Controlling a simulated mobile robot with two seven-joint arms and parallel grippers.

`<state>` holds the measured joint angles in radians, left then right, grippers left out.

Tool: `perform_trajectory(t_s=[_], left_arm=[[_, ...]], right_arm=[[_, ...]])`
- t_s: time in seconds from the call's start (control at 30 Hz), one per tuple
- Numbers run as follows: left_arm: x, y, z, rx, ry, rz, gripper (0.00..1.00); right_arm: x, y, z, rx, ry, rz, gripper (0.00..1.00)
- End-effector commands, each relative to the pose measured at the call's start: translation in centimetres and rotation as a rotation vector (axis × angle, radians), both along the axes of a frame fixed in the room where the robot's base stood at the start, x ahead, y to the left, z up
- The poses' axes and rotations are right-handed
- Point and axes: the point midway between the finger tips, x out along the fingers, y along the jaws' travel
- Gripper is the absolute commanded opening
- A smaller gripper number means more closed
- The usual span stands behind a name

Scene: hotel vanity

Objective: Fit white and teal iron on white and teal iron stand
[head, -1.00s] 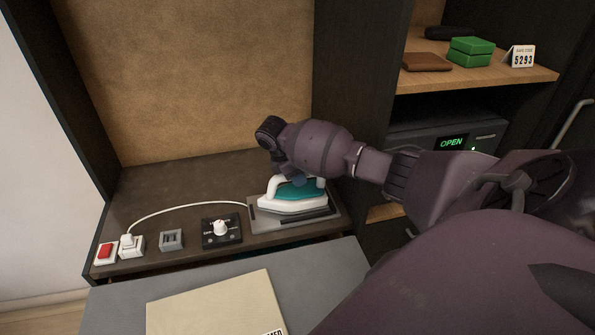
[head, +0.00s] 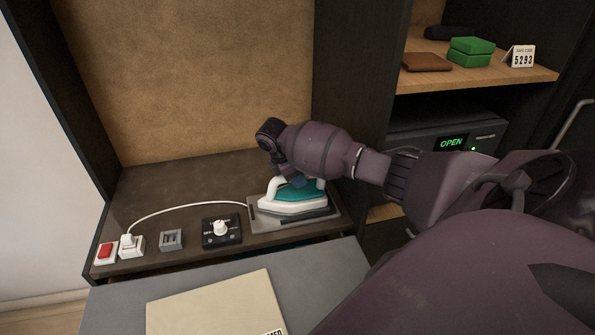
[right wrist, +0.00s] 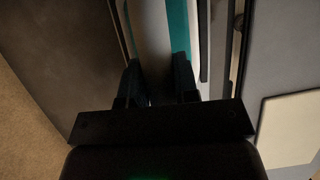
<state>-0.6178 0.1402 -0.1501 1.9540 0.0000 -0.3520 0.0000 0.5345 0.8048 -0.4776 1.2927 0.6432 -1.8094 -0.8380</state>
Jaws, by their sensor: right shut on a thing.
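The white and teal iron (head: 293,203) is at the right end of the vanity top, lying flat over its stand. The stand (head: 263,225) shows as a grey plate with a dark bar along its front edge. My right gripper (head: 292,178) is at the top of the iron, shut on it, partly hidden by my arm. In the right wrist view the two dark fingers (right wrist: 158,85) reach down on the iron (right wrist: 178,30), whose white and teal body lies between and beyond them. Whether the iron's sole touches the stand everywhere is hidden. My left gripper is not in view.
A white cord runs left from the iron to a plug in a socket (head: 131,246). Near it are a red switch (head: 105,252), a grey socket block (head: 171,240) and a black dial unit (head: 221,231). A dark side panel (head: 350,100) stands right behind the iron.

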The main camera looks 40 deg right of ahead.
Motion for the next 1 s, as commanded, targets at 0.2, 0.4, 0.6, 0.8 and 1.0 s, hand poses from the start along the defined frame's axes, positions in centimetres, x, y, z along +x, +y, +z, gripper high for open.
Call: perform_trajectory(t_s=[0.2, 0.4, 0.6, 0.8, 1.0], left_arm=[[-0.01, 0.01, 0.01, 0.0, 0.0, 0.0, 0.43], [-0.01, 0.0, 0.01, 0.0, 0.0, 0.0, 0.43], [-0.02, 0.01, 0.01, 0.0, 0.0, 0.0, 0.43], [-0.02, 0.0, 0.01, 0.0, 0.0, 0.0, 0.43], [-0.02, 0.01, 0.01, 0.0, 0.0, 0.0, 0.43]], right_arm=[[0.09, -0.02, -0.05, -0.002, -0.003, 0.0, 0.0], [0.09, -0.02, -0.25, -0.002, -0.003, 0.0, 0.0], [0.09, -0.02, -0.46, -0.002, -0.003, 0.0, 0.0], [0.09, -0.02, -0.66, -0.002, -0.003, 0.0, 0.0], [0.09, -0.02, -0.85, -0.002, -0.003, 0.0, 0.33]])
